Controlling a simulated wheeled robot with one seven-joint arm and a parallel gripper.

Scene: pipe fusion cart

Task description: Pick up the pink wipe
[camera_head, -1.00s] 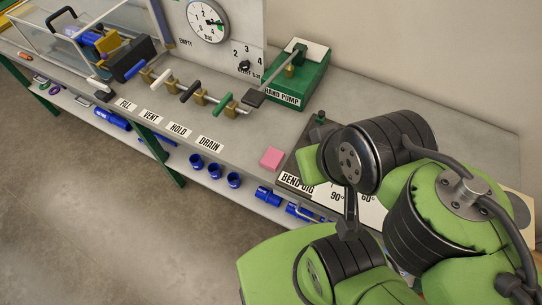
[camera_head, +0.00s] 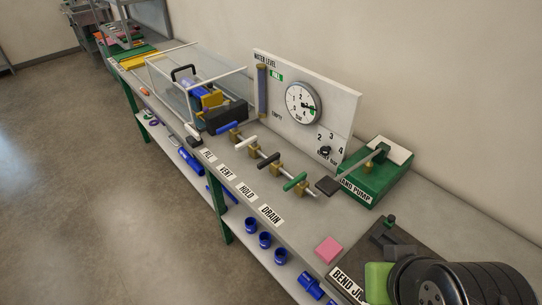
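The pink wipe (camera_head: 329,249) is a small flat square pad lying on the grey bench top. It sits near the front edge, between the DRAIN label (camera_head: 271,214) and the bend jig (camera_head: 372,262). Nothing covers it. My green and black arm fills the lower right corner, to the right of the wipe and in front of part of the bend jig. My gripper's fingers do not show.
Valves with white, black and green handles (camera_head: 295,181) stand behind the labels. A green hand pump (camera_head: 374,176) and a gauge panel (camera_head: 343,104) stand at the back. Blue fittings (camera_head: 265,239) lie on the lower shelf (camera_head: 237,232). The floor (camera_head: 100,200) in front is clear.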

